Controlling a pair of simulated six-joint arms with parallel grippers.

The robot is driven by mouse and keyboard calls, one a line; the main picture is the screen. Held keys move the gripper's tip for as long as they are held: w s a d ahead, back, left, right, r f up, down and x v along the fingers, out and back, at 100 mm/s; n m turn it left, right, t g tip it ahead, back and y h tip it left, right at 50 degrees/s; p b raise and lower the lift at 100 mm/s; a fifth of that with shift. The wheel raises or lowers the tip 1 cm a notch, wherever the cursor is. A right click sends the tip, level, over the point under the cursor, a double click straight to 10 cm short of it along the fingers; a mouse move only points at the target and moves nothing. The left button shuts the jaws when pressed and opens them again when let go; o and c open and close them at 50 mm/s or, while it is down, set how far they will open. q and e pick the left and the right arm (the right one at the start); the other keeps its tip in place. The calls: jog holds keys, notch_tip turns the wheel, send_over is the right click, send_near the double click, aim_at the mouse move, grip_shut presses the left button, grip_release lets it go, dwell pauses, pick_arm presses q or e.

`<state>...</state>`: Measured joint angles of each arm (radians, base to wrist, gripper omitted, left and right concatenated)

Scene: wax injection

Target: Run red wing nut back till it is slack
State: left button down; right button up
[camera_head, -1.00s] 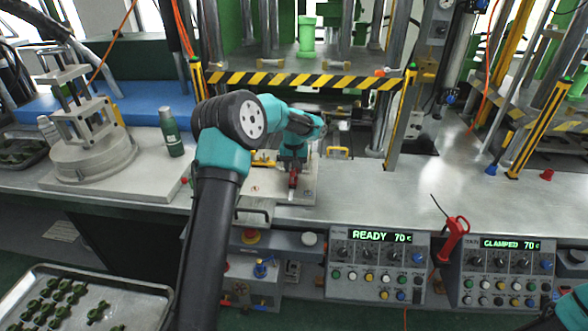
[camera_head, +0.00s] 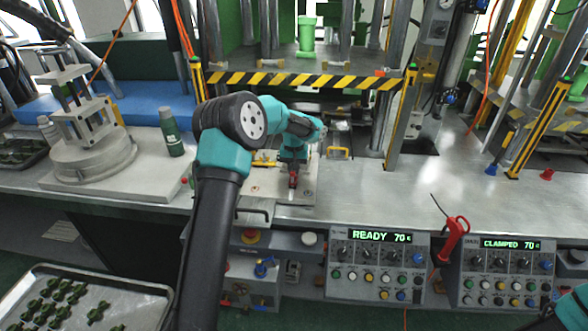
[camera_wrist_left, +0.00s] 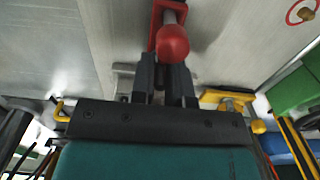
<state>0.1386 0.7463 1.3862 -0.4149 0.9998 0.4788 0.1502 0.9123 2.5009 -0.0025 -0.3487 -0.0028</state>
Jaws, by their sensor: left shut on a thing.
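The red wing nut (camera_wrist_left: 173,43) shows in the left wrist view as a red piece with a rounded end, right at my fingertips. In the head view only a small red part of it (camera_head: 293,182) shows below my wrist, on the pale plate on the bench. My left gripper (camera_wrist_left: 166,75) points down at the plate and its two dark fingers are shut on the wing nut. The fingers hide part of it, so its thread and how tight it sits cannot be seen. My right gripper is out of view; only a bit of my right arm shows at the lower right corner.
Yellow-handled clamps (camera_head: 338,153) stand near the plate. A striped black-and-yellow bar (camera_head: 300,80) crosses the press behind. A control box reading READY (camera_head: 376,262) sits at the front edge. A green bottle (camera_head: 171,132) stands to the left.

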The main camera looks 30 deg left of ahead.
pick_arm(q)
jog(key=shift+n, duration=0.4)
jog(key=n, duration=0.9)
jog(key=shift+n, duration=0.4)
jog(key=shift+f, duration=0.1)
jog(key=c, duration=1.1)
grip_release()
